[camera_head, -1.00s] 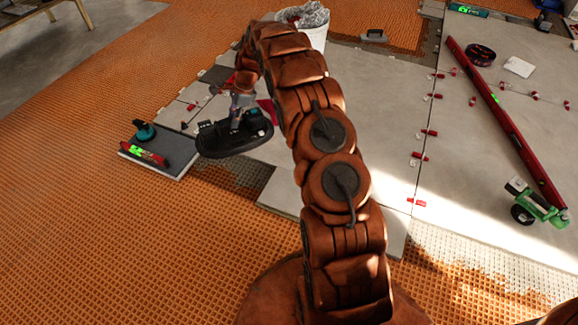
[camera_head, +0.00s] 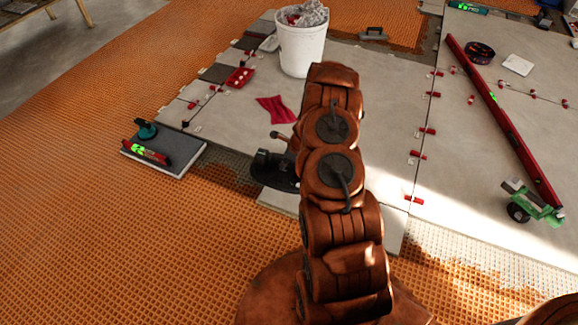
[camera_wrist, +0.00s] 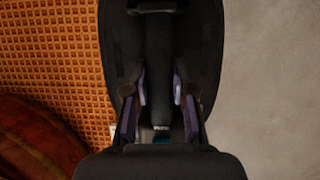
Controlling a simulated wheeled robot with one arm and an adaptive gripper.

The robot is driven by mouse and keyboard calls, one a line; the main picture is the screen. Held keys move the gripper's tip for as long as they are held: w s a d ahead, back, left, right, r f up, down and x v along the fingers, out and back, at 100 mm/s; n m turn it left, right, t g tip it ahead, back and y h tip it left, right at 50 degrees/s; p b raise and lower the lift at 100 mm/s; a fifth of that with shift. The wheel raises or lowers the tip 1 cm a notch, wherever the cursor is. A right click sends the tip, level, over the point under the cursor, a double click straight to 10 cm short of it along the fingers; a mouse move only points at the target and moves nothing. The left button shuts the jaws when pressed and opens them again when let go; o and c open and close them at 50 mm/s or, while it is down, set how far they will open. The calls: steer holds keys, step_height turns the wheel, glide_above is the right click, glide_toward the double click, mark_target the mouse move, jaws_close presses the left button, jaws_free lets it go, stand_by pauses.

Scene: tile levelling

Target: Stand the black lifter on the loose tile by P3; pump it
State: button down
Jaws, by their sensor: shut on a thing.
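The black lifter (camera_head: 268,172) shows in the head view left of my arm, its right part hidden behind the arm. In the wrist view its dark oval body (camera_wrist: 207,40) fills the middle. My gripper (camera_wrist: 160,112) is shut on the lifter's black handle, with a purple-edged finger on each side. In the head view my arm hides most of the gripper. A pale tile (camera_head: 276,196) lies just below the lifter in the picture. I cannot tell whether the lifter touches it. No P3 mark is readable, so I cannot tell which tile is loose.
A grey slab (camera_head: 185,164) with a red level (camera_head: 147,153) and a teal-handled tool (camera_head: 146,129) lies at left. A long red bar (camera_head: 505,120) crosses the right tiles. Orange matting is clear at left.

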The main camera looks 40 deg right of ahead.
mark_target(291, 173)
steer(key=shift+s+d+f+m, duration=0.15)
steer(key=shift+s+d+f, duration=0.05)
steer(key=shift+s+f, duration=0.25)
steer(key=shift+s+d+f+m, duration=0.15)
steer(key=shift+s+f, duration=0.15)
steer(key=shift+s, duration=0.25)
steer(key=shift+f+b, duration=3.05)
steer(key=shift+f, duration=0.15)
steer(key=shift+p, duration=0.85)
steer(key=shift+f, duration=0.75)
steer(key=c, duration=0.9)
jaws_free()
steer(key=shift+d+r, duration=0.1)
steer(key=shift+v, duration=5.9)
